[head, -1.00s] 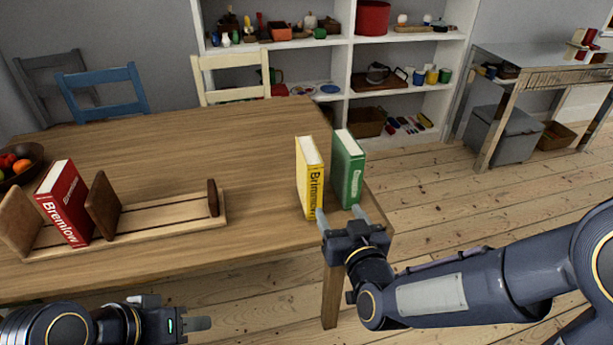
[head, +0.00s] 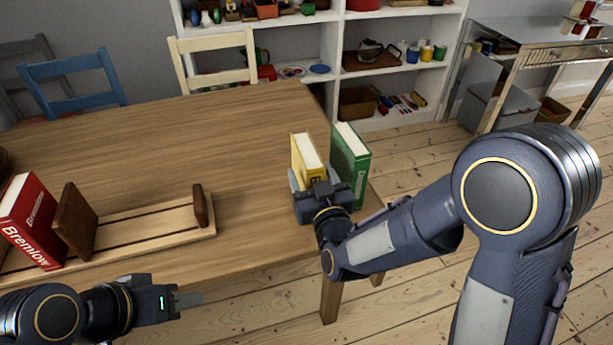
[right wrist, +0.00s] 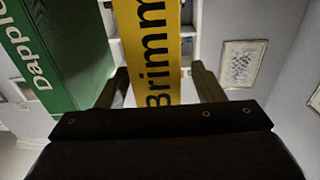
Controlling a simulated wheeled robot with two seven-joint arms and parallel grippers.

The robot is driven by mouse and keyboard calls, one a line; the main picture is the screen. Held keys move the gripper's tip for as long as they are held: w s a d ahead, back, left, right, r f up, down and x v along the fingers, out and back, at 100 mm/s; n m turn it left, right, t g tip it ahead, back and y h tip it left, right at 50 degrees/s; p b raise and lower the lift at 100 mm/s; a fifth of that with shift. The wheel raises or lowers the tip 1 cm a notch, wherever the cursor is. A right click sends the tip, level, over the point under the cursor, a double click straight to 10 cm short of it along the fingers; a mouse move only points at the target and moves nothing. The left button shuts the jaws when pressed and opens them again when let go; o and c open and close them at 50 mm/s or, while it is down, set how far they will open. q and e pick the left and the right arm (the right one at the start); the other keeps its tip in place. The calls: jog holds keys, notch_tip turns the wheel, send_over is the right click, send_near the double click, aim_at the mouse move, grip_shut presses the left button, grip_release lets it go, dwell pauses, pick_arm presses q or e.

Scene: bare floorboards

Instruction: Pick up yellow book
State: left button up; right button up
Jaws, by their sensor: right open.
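The yellow book (head: 306,158) stands upright near the right end of the table, just left of the green book. In the right wrist view the yellow book (right wrist: 152,50) shows its lettered spine between my two fingers. My right gripper (head: 308,180) is open around the lower part of the yellow book, one finger on each side. In the right wrist view my right gripper (right wrist: 160,88) has a gap beside the book, mostly on the right. My left gripper (head: 188,300) is in front of the table's near edge; its finger opening cannot be made out.
A wooden book rack (head: 150,228) holds a red book (head: 32,222) at the left. The table (head: 190,140) is clear behind the rack.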

jog(key=shift+x, duration=1.5)
jog(key=shift+d, duration=0.1)
jog(key=shift+c, duration=0.4)
grip_shut()
jog(key=shift+r, duration=0.15)
